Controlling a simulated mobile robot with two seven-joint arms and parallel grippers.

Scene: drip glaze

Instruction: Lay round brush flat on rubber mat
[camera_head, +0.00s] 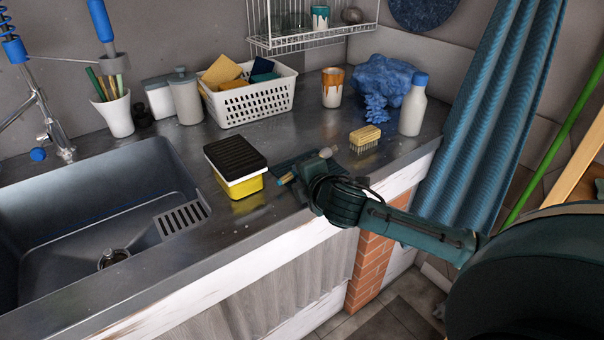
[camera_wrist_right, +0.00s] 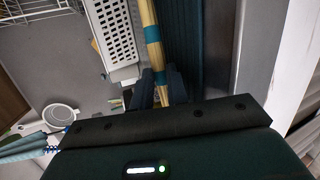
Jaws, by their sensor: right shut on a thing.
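The round brush (camera_wrist_right: 152,45) has a pale yellow handle with teal bands. My right gripper (camera_wrist_right: 162,92) is shut on it in the right wrist view, with the handle pointing away from the jaws. In the head view my right gripper (camera_head: 306,172) is low over the counter's front edge. A small blue and tan part of the brush (camera_head: 286,179) shows beside it. The dark teal rubber mat (camera_head: 284,165) lies partly hidden under the gripper, and its ribbed surface (camera_wrist_right: 199,45) runs beside the brush in the wrist view. I cannot tell whether the brush touches the mat. My left gripper is not in view.
A wooden brush (camera_head: 365,138), a white bottle (camera_head: 413,105), an orange-dripped cup (camera_head: 332,88) and a white basket (camera_head: 253,102) stand behind.

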